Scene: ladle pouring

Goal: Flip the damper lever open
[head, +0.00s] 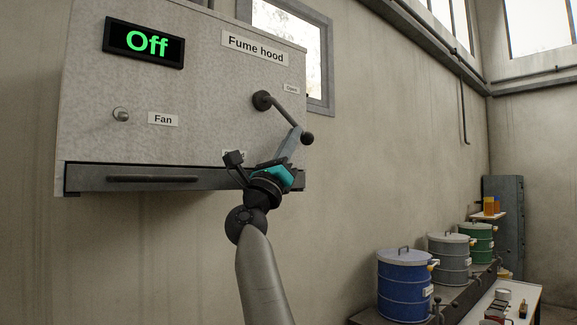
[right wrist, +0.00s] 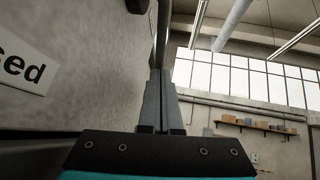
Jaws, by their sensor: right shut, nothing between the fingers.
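The damper lever (head: 284,111) is a dark rod on the fume hood's front at the right in the head view. It runs from a round pivot at upper left down to a dark ball knob at lower right. An "Open" label is above it; a label below is mostly hidden by my right gripper. My right gripper (head: 298,133) is shut and empty, with its fingertips close to the lever near the knob; I cannot tell if they touch. In the right wrist view the shut fingers (right wrist: 160,78) point up along the lever rod (right wrist: 163,35). My left gripper is not in view.
The fume hood (head: 210,85) has an "Off" display (head: 144,43), a fan knob (head: 121,114) and a dark sash with a handle (head: 152,178). Blue, grey and green drums stand on a bench at lower right, by a white table (head: 510,298).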

